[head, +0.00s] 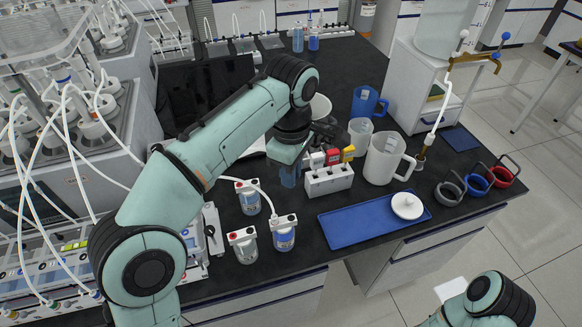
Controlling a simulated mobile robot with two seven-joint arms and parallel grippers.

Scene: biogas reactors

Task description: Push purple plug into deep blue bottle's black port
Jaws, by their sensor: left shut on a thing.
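My left gripper (327,137) is over the back of a white rack (328,181) on the black bench. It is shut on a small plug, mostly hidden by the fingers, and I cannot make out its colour. Red and yellow plugs (347,153) show at the rack's top, close to the fingers. No purple can be picked out. A bottle with deep blue liquid (284,239) and a white cap with dark ports stands left of the rack, near the front edge. My right gripper is out of the picture.
Nearby stand a bluish bottle (249,202), a clear bottle with a red port (243,250) and another bottle (290,176) partly behind my arm. A blue tray (362,226) with a white lid lies right.

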